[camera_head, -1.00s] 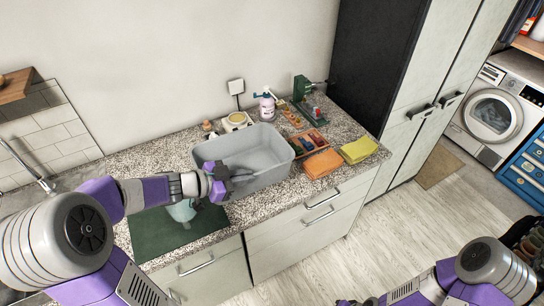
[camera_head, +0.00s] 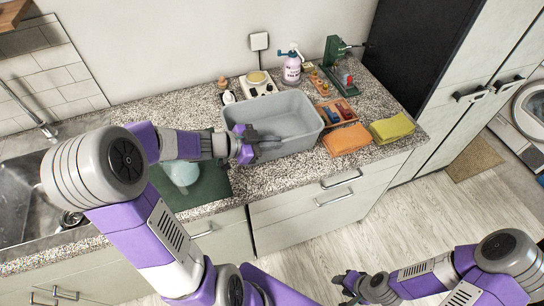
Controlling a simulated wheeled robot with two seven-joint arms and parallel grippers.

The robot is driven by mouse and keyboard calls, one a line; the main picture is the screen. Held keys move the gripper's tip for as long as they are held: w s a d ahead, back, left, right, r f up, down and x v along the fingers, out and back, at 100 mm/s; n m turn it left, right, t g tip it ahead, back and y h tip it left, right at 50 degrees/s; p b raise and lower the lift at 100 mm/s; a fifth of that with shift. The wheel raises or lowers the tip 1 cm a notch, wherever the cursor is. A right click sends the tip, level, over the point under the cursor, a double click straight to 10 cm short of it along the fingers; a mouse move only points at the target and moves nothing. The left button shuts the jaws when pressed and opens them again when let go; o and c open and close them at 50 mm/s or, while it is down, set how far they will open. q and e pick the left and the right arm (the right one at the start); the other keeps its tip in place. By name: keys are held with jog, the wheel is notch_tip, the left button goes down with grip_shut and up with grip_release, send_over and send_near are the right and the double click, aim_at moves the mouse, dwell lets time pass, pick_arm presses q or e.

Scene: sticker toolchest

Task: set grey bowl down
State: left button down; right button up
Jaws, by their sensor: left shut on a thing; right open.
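The grey bowl (camera_head: 297,147) is a deep rectangular tub at the middle of the counter, upright, its inside looking empty. My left gripper (camera_head: 262,143) is at its near left side, shut on its wall, with the fingers reaching over the rim. The bowl looks level and at or very close to the countertop; its underside is hidden, so contact cannot be told. My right gripper (camera_head: 348,286) is open and empty, low in front of the cabinets, well away from the bowl.
Orange (camera_head: 347,139) and yellow (camera_head: 392,128) cloths lie right of the bowl. A spray bottle (camera_head: 292,68), a small scale (camera_head: 258,84), a wooden tray (camera_head: 336,112) and a green tool (camera_head: 338,65) stand behind. A green mat (camera_head: 212,185) and sink (camera_head: 25,215) lie left.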

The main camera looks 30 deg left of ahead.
pick_arm(q)
notch_tip(320, 180, down, 6)
jog(key=b, duration=0.2)
jog(key=shift+w, duration=0.15)
jog(key=shift+f, duration=0.15)
jog(key=c, duration=1.3)
grip_release()
jog(key=shift+o, duration=0.2)
jog(key=p+v, duration=0.2)
jog(key=v, duration=0.5)
jog(key=shift+s+a+r, duration=0.15)
jog(key=shift+s+r, duration=0.1)
